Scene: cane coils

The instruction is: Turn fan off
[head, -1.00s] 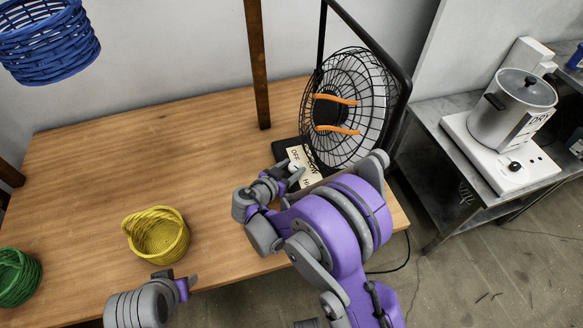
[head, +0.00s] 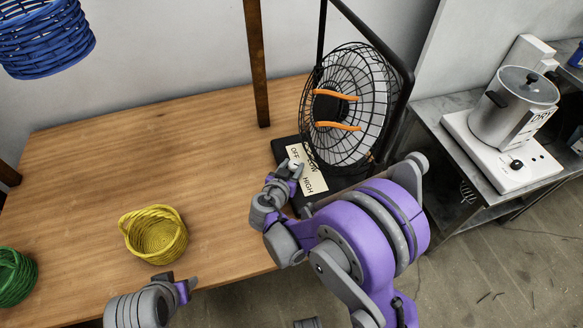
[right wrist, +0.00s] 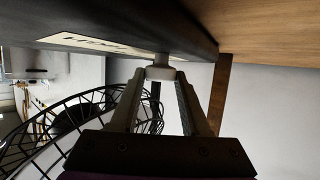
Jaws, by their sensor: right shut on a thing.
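The black fan (head: 349,104) stands at the right back of the wooden table, with two orange strips across its cage. Its base carries a pale label (head: 311,181) reading OFF, LOW and HIGH. A small white knob (head: 293,164) sits by the label; in the right wrist view the knob (right wrist: 161,71) is between the fingertips. My right gripper (head: 291,171) is shut on it. Which setting the knob points to cannot be made out. My left gripper (head: 184,284) is at the table's front edge, away from the fan; its fingers are not clear.
A yellow basket (head: 155,235) and a green coil (head: 14,275) sit on the wooden table (head: 110,165). A blue woven basket (head: 45,40) is at upper left. A wooden post (head: 257,65) rises left of the fan.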

